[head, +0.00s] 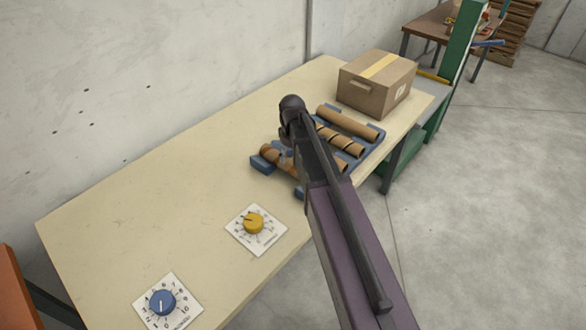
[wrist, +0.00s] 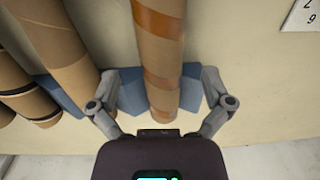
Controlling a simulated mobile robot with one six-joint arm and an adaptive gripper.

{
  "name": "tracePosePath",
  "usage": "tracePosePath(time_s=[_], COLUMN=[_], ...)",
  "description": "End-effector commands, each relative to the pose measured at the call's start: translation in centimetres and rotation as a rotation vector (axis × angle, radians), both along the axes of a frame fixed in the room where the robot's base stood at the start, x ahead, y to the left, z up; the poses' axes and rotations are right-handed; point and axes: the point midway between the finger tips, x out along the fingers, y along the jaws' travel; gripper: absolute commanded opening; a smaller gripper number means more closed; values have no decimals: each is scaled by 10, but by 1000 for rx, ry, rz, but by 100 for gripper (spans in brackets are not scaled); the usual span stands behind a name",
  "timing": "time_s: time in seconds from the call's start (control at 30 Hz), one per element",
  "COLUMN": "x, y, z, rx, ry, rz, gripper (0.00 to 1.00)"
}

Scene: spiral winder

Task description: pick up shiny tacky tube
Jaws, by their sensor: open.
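A cardboard tube with glossy orange-brown bands (wrist: 158,50) stands out in the wrist view, running from the top edge down between my fingers; it looks like the shiny tacky tube. In the head view it seems to be the nearest tube (head: 270,155) on the blue rack, partly hidden by my arm. My gripper (wrist: 160,85) is open, one finger on each side of the tube with a gap on both sides. The blue rack support (wrist: 192,92) shows beneath the tube. I cannot tell how far my gripper is above it.
Other plain and dark-banded tubes (head: 348,122) lie farther along the rack. A taped cardboard box (head: 375,85) stands behind them. A yellow dial (head: 253,223) and a blue dial (head: 162,302) sit on the bench (head: 150,190). The bench's left part is clear; a wall runs behind it.

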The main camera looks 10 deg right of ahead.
Motion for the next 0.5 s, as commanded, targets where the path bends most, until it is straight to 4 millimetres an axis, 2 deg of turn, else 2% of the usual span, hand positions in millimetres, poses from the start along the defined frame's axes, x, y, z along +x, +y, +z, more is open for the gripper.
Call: tracePosePath(time_s=[0.5], x=[2], y=[5], z=[-38], rx=[0], ry=[0], rz=[0], gripper=[100])
